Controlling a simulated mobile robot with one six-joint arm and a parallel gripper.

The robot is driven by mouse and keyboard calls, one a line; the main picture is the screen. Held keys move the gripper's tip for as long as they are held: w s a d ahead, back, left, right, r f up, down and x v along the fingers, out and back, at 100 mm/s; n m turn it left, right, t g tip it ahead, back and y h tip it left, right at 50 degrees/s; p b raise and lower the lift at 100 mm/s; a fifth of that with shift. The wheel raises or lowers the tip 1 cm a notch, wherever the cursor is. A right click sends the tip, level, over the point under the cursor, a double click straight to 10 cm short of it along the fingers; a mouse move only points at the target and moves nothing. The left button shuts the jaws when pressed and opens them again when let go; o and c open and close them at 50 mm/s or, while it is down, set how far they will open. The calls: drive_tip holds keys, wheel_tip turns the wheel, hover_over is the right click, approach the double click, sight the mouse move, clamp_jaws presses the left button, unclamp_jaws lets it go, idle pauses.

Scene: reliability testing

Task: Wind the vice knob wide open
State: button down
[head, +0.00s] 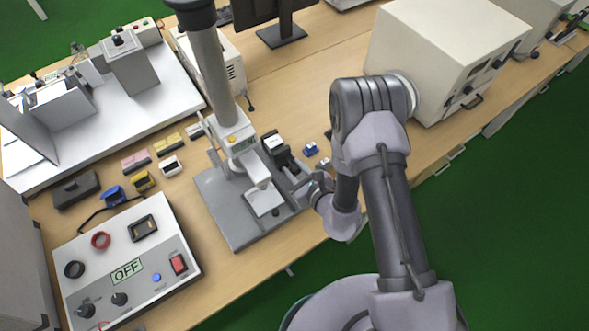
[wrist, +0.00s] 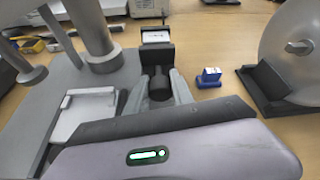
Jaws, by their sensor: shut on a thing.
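The vice is a small dark block (head: 284,156) beside the grey test stand, and it holds a white-faced piece (head: 274,142). In the wrist view the vice (wrist: 157,54) is straight ahead, beyond the fingers. Its dark round knob (wrist: 160,86) points toward me, between the two grey fingers. My gripper (wrist: 159,78) is shut on the knob, one finger on each side. In the head view my gripper (head: 300,184) reaches the vice from the lower right, and my wrist hides the knob. The jaw gap cannot be judged clearly.
The stand's column (head: 214,70) and grey base (head: 222,212) are close on the left. A small blue block (wrist: 209,78) lies just right of the vice. A control box (head: 125,262) showing OFF is at lower left. A large beige cabinet (head: 425,60) stands behind my arm.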

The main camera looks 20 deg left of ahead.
drive_tip(key=n+t+b, duration=0.1)
drive_tip(key=n, duration=0.1)
drive_tip(key=n+t+h+b, duration=0.1)
drive_tip(key=n+b, duration=0.1)
drive_tip(key=shift+s+f+t, duration=0.1)
drive_tip(key=shift+f+t, duration=0.1)
drive_tip(key=shift+t, duration=0.2)
drive_tip(key=shift+r+n+t+h+b, duration=0.1)
drive_tip(key=shift+n+t+h+b, duration=0.4)
drive_tip(key=shift+n+b, duration=0.75)
drive_tip(key=shift+r, duration=0.1)
drive_tip(key=c, duration=1.1)
unclamp_jaws()
